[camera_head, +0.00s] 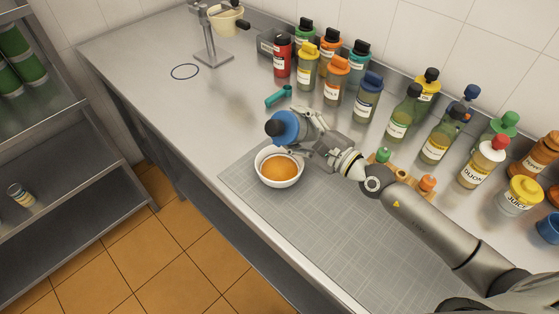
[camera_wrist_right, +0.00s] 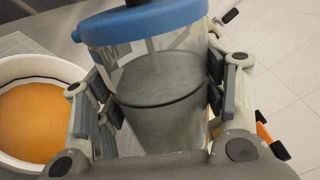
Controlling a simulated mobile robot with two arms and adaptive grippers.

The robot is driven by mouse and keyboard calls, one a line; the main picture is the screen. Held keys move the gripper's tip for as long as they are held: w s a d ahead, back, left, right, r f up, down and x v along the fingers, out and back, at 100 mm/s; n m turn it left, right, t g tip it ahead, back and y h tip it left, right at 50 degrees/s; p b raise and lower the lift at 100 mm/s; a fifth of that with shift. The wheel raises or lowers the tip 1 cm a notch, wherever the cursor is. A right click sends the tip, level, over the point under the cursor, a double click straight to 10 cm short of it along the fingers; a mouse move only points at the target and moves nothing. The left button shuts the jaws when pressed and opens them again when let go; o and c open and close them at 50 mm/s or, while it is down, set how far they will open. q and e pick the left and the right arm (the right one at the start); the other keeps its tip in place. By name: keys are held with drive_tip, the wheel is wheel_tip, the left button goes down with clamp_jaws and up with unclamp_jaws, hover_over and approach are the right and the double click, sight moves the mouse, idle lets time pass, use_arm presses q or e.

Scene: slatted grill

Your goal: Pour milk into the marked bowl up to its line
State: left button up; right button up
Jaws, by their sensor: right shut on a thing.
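A white bowl (camera_head: 261,172) stands on the counter, holding orange contents; it shows at the left in the right wrist view (camera_wrist_right: 72,73), with a dark line inside its rim. My right gripper (camera_head: 304,135) is shut around a clear container with a blue lid (camera_head: 285,124), just behind the bowl in the head view. In the right wrist view the container (camera_wrist_right: 160,75) sits between the fingers (camera_wrist_right: 158,95), with greyish contents and a dark band. Its lid leans left in the head view. No stream shows. My left gripper is out of view.
Several capped bottles (camera_head: 398,122) line the back right of the counter. A teal object (camera_head: 279,95) lies behind the container. A dark ring (camera_head: 185,71) and a metal stand (camera_head: 212,50) are at the back left. The grey mat (camera_head: 325,220) is clear in front.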

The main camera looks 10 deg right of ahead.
drive_tip(key=shift+a+f+n, duration=0.1)
drive_tip(key=shift+f+n, duration=0.1)
drive_tip(key=shift+n, duration=0.6)
idle(2.4)
idle(2.4)
